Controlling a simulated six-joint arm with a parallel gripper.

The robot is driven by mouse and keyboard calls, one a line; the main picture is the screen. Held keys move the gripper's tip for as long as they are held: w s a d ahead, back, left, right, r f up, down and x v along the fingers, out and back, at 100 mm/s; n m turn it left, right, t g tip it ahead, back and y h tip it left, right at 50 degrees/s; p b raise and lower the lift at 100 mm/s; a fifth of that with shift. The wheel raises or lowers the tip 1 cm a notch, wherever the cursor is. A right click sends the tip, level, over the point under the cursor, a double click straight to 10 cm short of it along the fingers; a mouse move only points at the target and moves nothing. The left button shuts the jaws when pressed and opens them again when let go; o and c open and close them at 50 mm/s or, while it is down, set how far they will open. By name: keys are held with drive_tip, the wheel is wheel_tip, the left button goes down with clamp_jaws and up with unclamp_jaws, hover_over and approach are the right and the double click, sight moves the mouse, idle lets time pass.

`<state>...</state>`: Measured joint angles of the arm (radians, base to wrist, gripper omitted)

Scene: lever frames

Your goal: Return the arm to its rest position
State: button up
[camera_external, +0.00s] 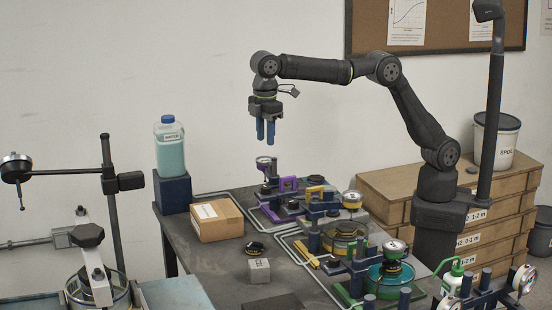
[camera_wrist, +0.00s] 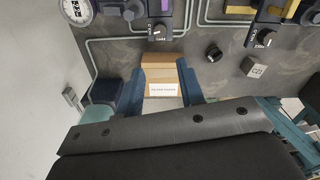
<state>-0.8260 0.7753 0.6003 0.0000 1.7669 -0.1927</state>
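My gripper (camera_external: 265,138) hangs in the air above the bench, its blue fingers pointing down. In the wrist view my gripper (camera_wrist: 160,82) shows its two fingers apart, with nothing held between them. A cardboard box (camera_external: 216,219) stands on the bench below and left of the gripper. This box (camera_wrist: 161,75) shows between and beyond the fingers in the wrist view. The lever frames, one with a purple handle (camera_external: 288,184) and one with a yellow handle (camera_external: 315,191), stand on the bench to the right, well below the gripper.
A bottle of teal liquid (camera_external: 170,147) stands on a dark block (camera_external: 172,193) at the bench's left. A small grey block (camera_external: 259,270) and a dark knob (camera_external: 255,248) lie on the bench. Air around the arm is mostly clear.

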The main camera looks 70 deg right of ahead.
sight(266, 187)
wheel_tip(266, 187, down, 16)
drive_tip(key=shift+r+n, duration=0.15)
drive_tip(key=shift+n, duration=0.35)
drive_tip(key=n, duration=0.8)
drive_tip(key=shift+r, duration=1.7)
